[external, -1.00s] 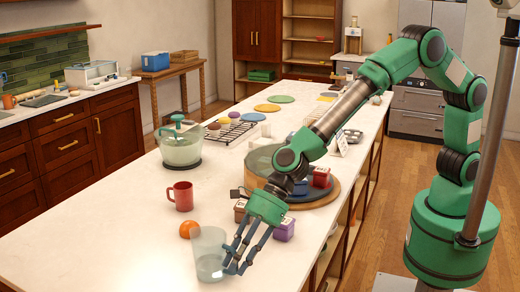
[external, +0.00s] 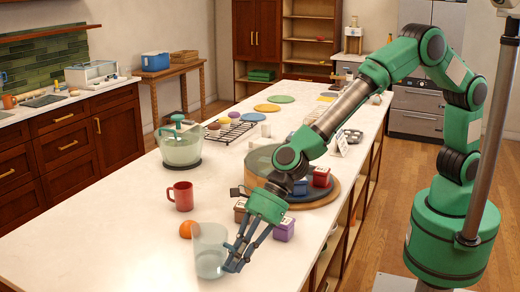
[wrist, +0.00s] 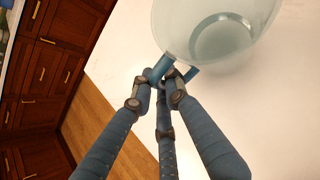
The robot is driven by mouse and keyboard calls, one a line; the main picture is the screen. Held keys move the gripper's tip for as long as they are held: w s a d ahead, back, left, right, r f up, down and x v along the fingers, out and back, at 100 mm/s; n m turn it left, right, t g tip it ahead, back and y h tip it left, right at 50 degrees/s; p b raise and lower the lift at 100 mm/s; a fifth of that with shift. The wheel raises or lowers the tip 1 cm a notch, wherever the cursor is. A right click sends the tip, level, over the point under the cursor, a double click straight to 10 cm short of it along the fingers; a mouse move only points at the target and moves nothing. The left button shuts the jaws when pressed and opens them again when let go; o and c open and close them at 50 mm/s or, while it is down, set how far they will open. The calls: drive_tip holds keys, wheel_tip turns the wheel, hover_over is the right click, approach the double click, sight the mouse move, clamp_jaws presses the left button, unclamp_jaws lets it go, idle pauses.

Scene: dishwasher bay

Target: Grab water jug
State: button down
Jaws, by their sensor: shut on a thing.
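The water jug (external: 209,249) is a clear, pale, open-topped vessel near the front of the white counter in the external view. It is close to upright, with a slight tilt. In the wrist view the jug (wrist: 213,30) is at the top, with its blue handle (wrist: 193,73) towards my fingers. My gripper (external: 232,262) is at the jug's right side. In the wrist view my gripper (wrist: 165,78) has its blue fingers closed around the handle. I cannot tell whether the jug's base touches the counter.
An orange (external: 186,229) and a red mug (external: 181,196) stand just behind the jug. A purple box (external: 284,229) is right of my gripper. The counter's left front is clear.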

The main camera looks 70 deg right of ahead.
drive_tip(key=shift+r, duration=0.25)
drive_tip(key=shift+r+p, duration=0.95)
drive_tip(key=shift+r, duration=0.6)
drive_tip(key=s+d+r, duration=0.1)
drive_tip(key=s+d, duration=0.8)
drive_tip(key=d, duration=0.3)
drive_tip(key=shift+s, duration=0.4)
drive_tip(key=shift+s+d, duration=0.1)
drive_tip(key=shift+d, duration=0.1)
